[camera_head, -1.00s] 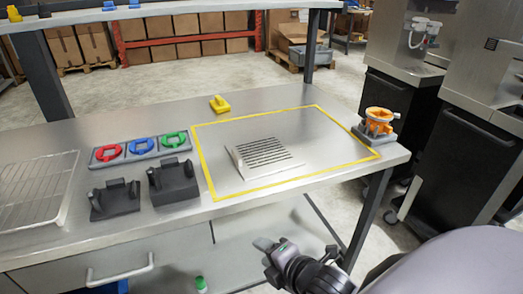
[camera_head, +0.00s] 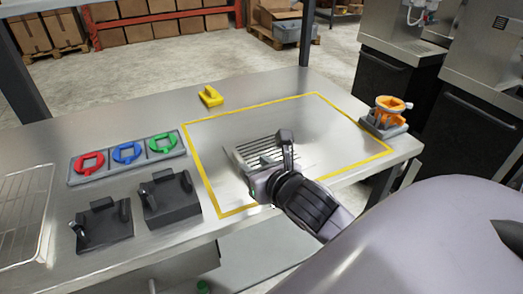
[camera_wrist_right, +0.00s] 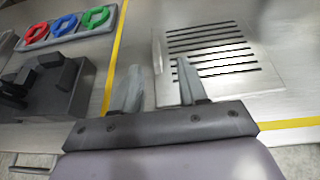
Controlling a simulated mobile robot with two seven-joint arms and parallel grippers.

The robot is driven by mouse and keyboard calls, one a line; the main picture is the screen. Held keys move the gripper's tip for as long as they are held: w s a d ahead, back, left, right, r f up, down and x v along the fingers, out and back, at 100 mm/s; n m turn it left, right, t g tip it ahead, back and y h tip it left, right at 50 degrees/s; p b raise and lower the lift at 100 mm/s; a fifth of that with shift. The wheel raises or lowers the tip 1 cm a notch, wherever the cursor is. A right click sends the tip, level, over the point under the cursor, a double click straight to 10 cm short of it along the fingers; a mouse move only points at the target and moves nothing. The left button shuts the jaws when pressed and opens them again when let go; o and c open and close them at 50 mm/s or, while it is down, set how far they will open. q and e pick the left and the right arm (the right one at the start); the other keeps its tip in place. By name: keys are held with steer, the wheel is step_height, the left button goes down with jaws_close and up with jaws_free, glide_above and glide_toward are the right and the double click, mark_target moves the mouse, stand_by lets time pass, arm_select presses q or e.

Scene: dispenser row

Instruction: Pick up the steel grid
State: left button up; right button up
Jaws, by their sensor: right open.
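The steel grid (camera_head: 251,150), a pale slotted plate, lies flat on the table inside the yellow outline. My right gripper (camera_head: 272,165) is open and empty at its near side in the head view, hiding part of it. In the right wrist view the grid (camera_wrist_right: 232,86) is beyond and to the right of the fingers. There the right finger overlaps the grid's left edge and the left finger (camera_wrist_right: 128,92) is over bare table. I cannot tell the height of the fingers above the table. My left gripper is not in view.
Two dark holders (camera_head: 104,228) and a tray of red, blue and green rings (camera_head: 127,155) stand left of the outline. A yellow block (camera_head: 211,97) is behind it. An orange fixture (camera_head: 389,108) stands at the right edge. A wire rack (camera_head: 22,215) lies far left.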

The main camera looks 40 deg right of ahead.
steer(key=shift+a+x, duration=0.2)
steer(key=shift+x, duration=1.3)
steer(key=shift+a+x, duration=0.2)
steer(key=shift+x, duration=1.3)
steer(key=shift+f, duration=0.15)
jaws_close()
